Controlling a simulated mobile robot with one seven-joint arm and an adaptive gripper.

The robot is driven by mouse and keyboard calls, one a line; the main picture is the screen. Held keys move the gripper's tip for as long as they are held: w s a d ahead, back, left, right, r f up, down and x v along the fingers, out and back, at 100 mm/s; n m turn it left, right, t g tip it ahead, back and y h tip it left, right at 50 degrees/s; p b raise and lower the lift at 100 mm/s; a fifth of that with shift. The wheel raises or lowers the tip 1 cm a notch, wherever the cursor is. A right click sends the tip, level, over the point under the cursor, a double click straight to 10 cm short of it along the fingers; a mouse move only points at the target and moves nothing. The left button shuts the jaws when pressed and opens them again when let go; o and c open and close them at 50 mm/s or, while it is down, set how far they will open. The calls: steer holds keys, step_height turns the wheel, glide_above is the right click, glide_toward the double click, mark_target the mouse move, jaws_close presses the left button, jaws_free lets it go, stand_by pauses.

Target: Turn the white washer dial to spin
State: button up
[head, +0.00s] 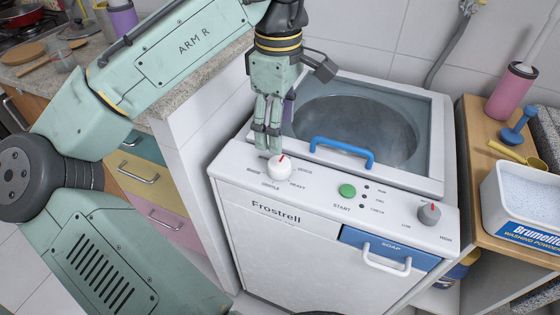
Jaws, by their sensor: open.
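The white dial (280,169) sits at the left of the control panel on the white washer (300,235). A red mark on its top points toward the back and slightly right. Small labels ring it; QUICK, HEAVY and GENTLE are readable, and a left one is too small to read surely. Any label behind the dial is hidden by my fingers; I cannot make out SPIN. My gripper (268,148) points down, open, its fingertips just above and behind the dial's left side. I cannot tell whether they touch it.
A green START button (347,190), a grey knob (429,213) and a blue soap drawer (388,248) are to the right. A blue handle (342,150) stands on the lid behind the panel. A washing powder box (522,205) sits on the right shelf.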

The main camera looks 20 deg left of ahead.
mark_target(279, 163)
step_height(279, 163, down, 9)
steer(key=b, duration=0.7)
steer(key=shift+b, duration=0.4)
steer(key=c, duration=1.2)
steer(key=shift+r+m+p, duration=0.1)
steer(key=shift+m+p, duration=0.2)
steer(key=shift+p, duration=0.2)
